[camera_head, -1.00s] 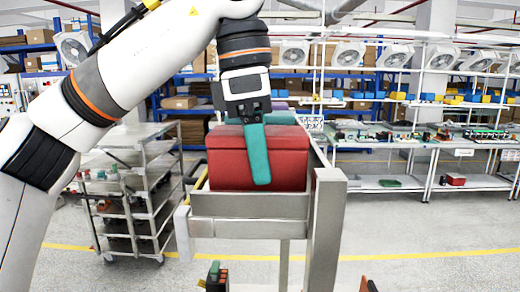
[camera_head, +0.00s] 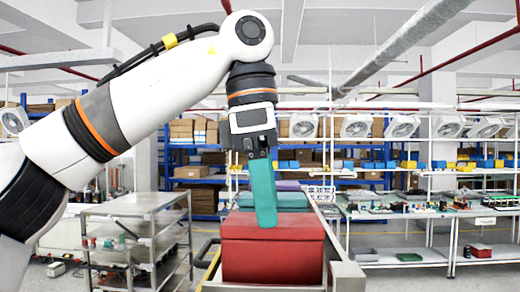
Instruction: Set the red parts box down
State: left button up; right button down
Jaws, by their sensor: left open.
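The red parts box (camera_head: 272,250) sits on a metal roller stand or conveyor (camera_head: 345,268) at the lower middle of the head view. My left gripper (camera_head: 264,208) hangs over the box from above, with one teal finger seen in front of the box's top edge. The left gripper is open; its other finger is hidden behind the near one. I cannot tell whether the finger touches the box. My right gripper is not in view.
A teal box (camera_head: 290,200) stands behind the red box on the same line. A metal shelf cart (camera_head: 135,240) stands to the left. Shelving benches with parts (camera_head: 420,212) are at the right. The floor between is clear.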

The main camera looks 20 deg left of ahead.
pick_arm(q)
jog(key=shift+s+a+r, duration=0.1)
jog(key=shift+a+r, duration=0.1)
jog(key=shift+r, duration=1.3)
jog(key=shift+a+r, duration=0.2)
jog(key=shift+r, duration=1.25)
